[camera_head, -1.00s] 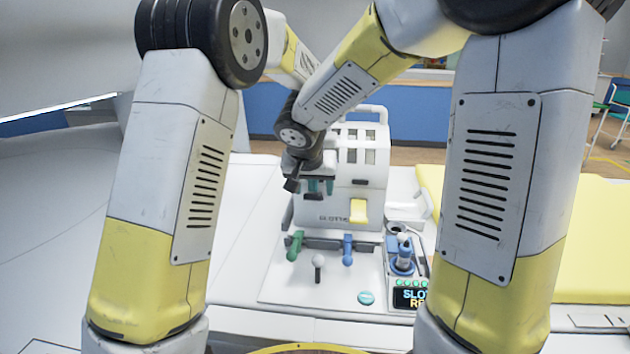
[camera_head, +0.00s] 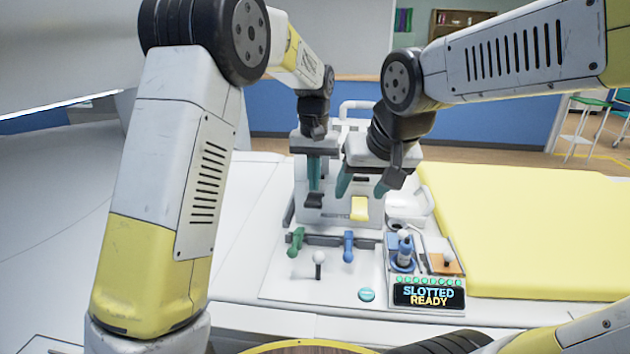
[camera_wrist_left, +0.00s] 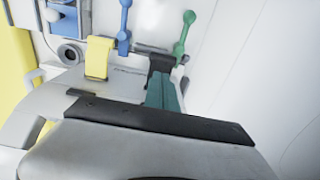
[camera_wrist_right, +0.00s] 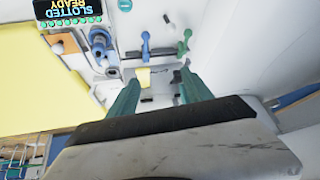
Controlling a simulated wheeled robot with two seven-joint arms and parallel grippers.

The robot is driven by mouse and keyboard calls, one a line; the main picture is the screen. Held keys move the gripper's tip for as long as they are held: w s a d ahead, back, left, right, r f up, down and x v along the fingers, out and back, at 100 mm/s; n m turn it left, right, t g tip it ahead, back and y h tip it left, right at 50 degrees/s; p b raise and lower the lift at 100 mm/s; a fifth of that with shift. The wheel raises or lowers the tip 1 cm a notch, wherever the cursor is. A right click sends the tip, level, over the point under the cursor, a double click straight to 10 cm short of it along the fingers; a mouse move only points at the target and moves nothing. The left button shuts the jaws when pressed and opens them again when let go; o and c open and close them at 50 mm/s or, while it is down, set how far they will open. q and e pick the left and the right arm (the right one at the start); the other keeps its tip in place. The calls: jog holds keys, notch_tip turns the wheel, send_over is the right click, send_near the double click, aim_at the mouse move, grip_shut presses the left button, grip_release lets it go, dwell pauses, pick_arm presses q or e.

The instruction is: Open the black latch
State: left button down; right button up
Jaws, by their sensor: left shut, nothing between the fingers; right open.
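The black latch (camera_head: 314,201) is on the lower front of the white box-shaped device, left of a yellow latch (camera_head: 359,208). My left gripper (camera_head: 314,190) is shut and empty, its teal fingers pointing down right at the black latch. The left wrist view shows the black latch (camera_wrist_left: 160,65) just beyond the fingertips, partly hidden by them; I cannot tell whether they touch. My right gripper (camera_head: 362,190) is open and empty, in front of the device's right side, above the yellow latch. Its spread fingers also show in the right wrist view (camera_wrist_right: 160,90).
Below the latches are a green lever (camera_head: 296,241), a blue lever (camera_head: 348,246) and a white-knobbed stick (camera_head: 319,262). A display (camera_head: 428,293) reads "SLOTTED READY". A blue joystick-like part (camera_head: 403,252) stands right of the levers. The yellow pad (camera_head: 530,235) at right is clear.

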pick_arm(q)
jog(key=shift+s+f+t, duration=0.1)
jog(key=shift+s+t, duration=0.2)
jog(key=shift+t, duration=0.1)
pick_arm(e)
jog(key=s+d, duration=0.1)
jog(key=s, duration=0.5)
jog(key=shift+s+d+y, duration=0.4)
pick_arm(q)
jog(key=shift+s+a+f+t+h, duration=0.1)
jog(key=shift+s+f+t+h, duration=0.2)
jog(key=shift+s+f+t, duration=0.6)
jog(key=shift+w+r, duration=0.2)
jog(key=shift+r, duration=0.05)
dwell(0.6)
